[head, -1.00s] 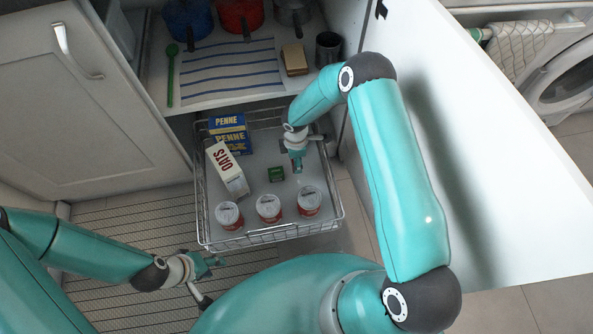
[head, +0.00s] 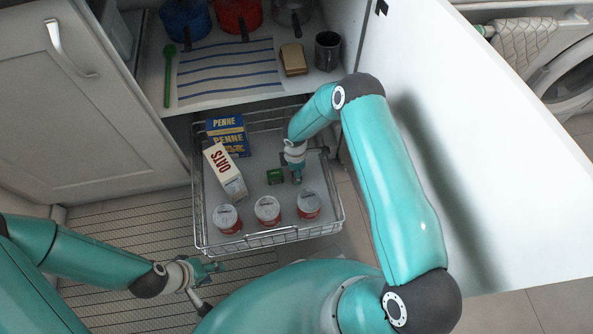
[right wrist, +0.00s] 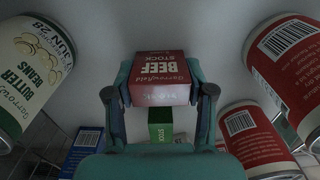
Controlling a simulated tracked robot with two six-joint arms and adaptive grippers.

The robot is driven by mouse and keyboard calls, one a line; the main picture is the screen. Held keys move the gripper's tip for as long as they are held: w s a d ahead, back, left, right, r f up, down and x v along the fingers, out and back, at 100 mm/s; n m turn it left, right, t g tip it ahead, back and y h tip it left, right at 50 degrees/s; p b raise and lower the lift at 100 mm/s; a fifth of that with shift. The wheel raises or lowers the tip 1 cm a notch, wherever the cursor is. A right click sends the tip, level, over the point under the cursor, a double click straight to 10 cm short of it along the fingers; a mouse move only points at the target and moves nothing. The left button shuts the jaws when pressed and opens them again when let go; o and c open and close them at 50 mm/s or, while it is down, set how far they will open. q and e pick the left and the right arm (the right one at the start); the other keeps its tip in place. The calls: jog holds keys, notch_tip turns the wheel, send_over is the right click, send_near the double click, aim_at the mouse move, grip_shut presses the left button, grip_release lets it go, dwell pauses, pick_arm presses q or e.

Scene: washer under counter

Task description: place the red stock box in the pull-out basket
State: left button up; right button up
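The red stock box (right wrist: 160,80), lettered BEEF STOCK, shows between the fingertips of my right gripper (right wrist: 160,92) in the right wrist view. The fingers touch it on both sides, so the gripper looks shut on it. In the head view my right gripper (head: 297,178) points down inside the pull-out wire basket (head: 270,238), just right of a green stock box (head: 275,177); the red box is mostly hidden there. Whether it touches the basket floor I cannot tell. My left gripper (head: 208,269) hangs outside the basket's front left corner, apart from everything; its finger opening is unclear.
The basket also holds blue penne boxes (head: 228,135), a leaning oats carton (head: 225,172) and three cans (head: 267,210) along the front. A shelf (head: 225,88) with pots and a mug (head: 328,50) is above the back. The open white door (head: 470,150) stands on the right.

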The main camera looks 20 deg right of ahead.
jog(key=o, duration=0.4)
jog(key=shift+o, duration=0.2)
jog(key=shift+r, duration=0.1)
jog(key=shift+r+p, duration=0.2)
jog(key=shift+p, duration=0.2)
notch_tip(320, 180, up, 12)
jog(key=p, duration=0.3)
jog(key=shift+f, duration=0.15)
jog(key=shift+s, duration=0.1)
